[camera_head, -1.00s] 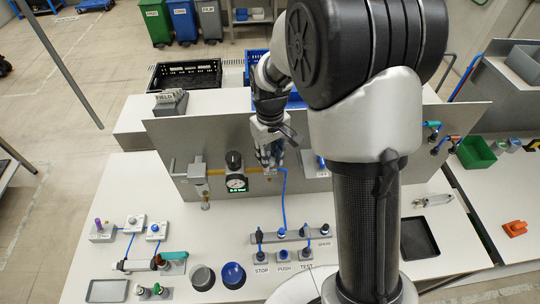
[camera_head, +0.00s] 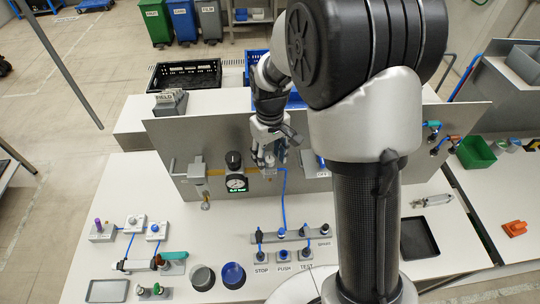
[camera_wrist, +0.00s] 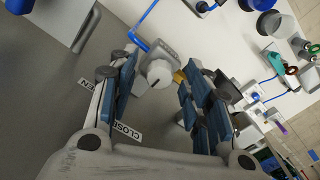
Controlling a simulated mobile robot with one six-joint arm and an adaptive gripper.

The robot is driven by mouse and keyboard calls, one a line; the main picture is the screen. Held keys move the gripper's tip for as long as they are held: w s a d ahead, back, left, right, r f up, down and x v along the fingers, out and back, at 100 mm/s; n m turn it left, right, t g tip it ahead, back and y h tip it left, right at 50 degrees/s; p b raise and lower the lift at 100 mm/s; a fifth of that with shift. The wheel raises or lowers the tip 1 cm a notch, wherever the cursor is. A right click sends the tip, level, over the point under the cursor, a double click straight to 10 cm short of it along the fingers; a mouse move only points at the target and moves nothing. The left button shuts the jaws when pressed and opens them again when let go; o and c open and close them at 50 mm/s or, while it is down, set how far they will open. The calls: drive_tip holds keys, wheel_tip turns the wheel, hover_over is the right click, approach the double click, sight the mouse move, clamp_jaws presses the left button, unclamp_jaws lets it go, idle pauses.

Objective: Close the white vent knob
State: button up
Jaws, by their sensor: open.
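The white vent knob (camera_wrist: 160,73) has a short dark mark on its face and sits on a grey fitting labelled in small letters on the grey panel (camera_wrist: 60,50). My gripper (camera_wrist: 163,68) is open, with one blue-padded finger on each side of the knob; I cannot tell whether either finger touches it. A CLOSE label (camera_wrist: 125,130) and a partly covered OPEN label (camera_wrist: 88,88) are on the panel near the knob. In the head view my gripper (camera_head: 268,158) is close in front of the panel, and the knob is hidden or too small to make out.
A blue hose (camera_head: 284,203) runs down from near the gripper to a row of connectors.

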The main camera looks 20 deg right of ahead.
sight(270, 160)
wheel_tip(270, 160, up, 12)
idle(0.6)
idle(0.5)
